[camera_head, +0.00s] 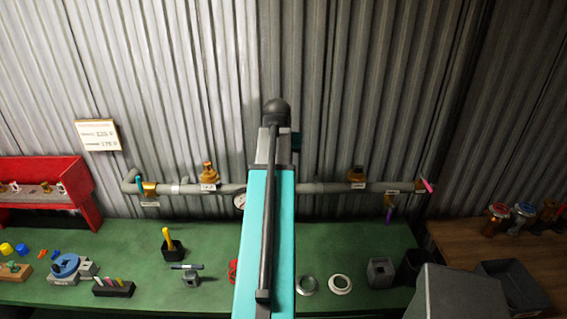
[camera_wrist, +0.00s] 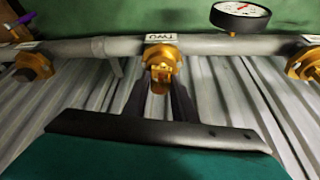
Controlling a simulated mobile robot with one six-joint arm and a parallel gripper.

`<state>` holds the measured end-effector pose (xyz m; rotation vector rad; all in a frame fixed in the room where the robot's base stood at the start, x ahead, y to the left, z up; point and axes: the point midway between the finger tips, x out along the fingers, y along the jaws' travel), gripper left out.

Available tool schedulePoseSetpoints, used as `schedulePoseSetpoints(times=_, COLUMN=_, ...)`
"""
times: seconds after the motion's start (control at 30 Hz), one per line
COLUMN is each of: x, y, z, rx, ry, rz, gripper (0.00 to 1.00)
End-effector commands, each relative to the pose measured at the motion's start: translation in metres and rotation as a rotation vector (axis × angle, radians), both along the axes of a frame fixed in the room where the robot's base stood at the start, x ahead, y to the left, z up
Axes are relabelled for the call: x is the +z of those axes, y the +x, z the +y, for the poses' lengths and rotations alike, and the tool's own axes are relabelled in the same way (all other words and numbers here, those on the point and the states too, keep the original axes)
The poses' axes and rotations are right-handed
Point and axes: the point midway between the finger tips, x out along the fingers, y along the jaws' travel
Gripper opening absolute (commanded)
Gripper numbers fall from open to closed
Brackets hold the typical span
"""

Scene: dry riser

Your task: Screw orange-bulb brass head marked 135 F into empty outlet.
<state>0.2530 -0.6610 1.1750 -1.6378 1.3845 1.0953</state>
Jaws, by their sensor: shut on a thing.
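My gripper (camera_wrist: 158,92) is shut on a brass head (camera_wrist: 160,78) at the middle outlet of the grey pipe, by a label reading TWO (camera_wrist: 160,38). The head lines up with the brass outlet fitting (camera_wrist: 158,53) and looks touching; I cannot tell whether its thread is engaged. Its bulb colour and marking are not visible. In the head view my arm hides the gripper and this outlet. Other brass fittings on the pipe show at the left (camera_head: 208,175) and right (camera_head: 356,178).
A pressure gauge (camera_wrist: 241,15) sits beside the middle outlet. The green bench (camera_head: 215,240) below carries small tools, rings and blocks. A red rack (camera_head: 45,190) stands at left.

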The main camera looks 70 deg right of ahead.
Motion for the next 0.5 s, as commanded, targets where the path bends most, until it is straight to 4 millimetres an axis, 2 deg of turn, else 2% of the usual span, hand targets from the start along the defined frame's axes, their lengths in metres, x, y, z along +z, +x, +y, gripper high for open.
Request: schedulePoseSetpoints(times=0.5, x=0.0022, y=0.0009, z=-0.0017, rx=-0.257, ry=-0.006, rz=-0.001, gripper=0.0)
